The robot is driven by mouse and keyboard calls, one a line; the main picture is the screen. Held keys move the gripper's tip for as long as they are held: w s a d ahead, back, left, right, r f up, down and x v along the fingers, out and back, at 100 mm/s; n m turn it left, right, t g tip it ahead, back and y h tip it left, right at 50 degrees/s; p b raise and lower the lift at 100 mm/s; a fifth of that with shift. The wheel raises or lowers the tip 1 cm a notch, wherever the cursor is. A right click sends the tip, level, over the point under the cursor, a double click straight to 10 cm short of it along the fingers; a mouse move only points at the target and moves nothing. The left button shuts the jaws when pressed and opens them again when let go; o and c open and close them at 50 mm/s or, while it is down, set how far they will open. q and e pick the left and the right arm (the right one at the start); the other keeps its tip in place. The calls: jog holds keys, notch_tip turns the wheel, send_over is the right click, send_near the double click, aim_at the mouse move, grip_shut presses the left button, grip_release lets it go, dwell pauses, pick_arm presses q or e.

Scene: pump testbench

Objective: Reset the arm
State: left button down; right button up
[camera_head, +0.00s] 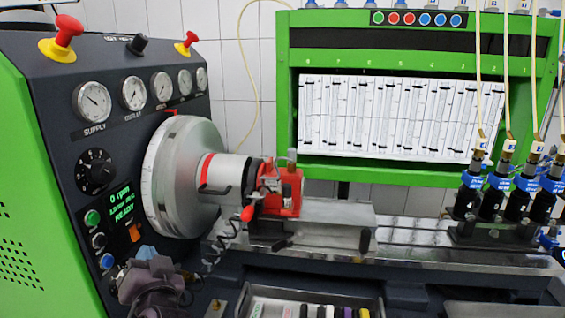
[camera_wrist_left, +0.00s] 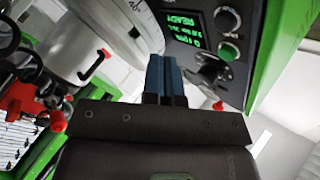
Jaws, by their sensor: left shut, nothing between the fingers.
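My left gripper (camera_head: 147,255) is low in the head view, in front of the lower part of the testbench's dark control panel (camera_head: 60,115). In the left wrist view its blue fingers (camera_wrist_left: 165,78) are together with nothing between them. That view is turned over and shows the panel's green-lit display (camera_wrist_left: 187,30) and buttons just beyond the fingers. The fingers look apart from the panel, but the exact gap cannot be told. My right gripper is in neither view.
A large silver drum (camera_head: 185,175) and a red clamped pump unit (camera_head: 278,190) stand right of the panel. A tray (camera_head: 372,290) with coloured items lies below. Blue-collared injectors (camera_head: 497,185) stand at right, before a green-framed gauge board (camera_head: 400,115).

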pick_arm(q)
jog(key=s+f+g+h, duration=0.1)
jog(key=s+f+h, duration=0.2)
jog(key=s+f, duration=0.3)
jog(key=s+d+f+g+h, duration=0.1)
jog(key=s+f+h, duration=0.3)
jog(key=f, duration=1.2)
jog(key=s+d+f+g+h, duration=0.1)
jog(key=s+f+h, duration=0.3)
jog(key=s+f, duration=0.6)
jog(key=shift+s+f+m+g, duration=0.15)
jog(key=shift+f+m+g, duration=0.25)
jog(key=shift+g, duration=0.2)
jog(key=shift+d, duration=0.1)
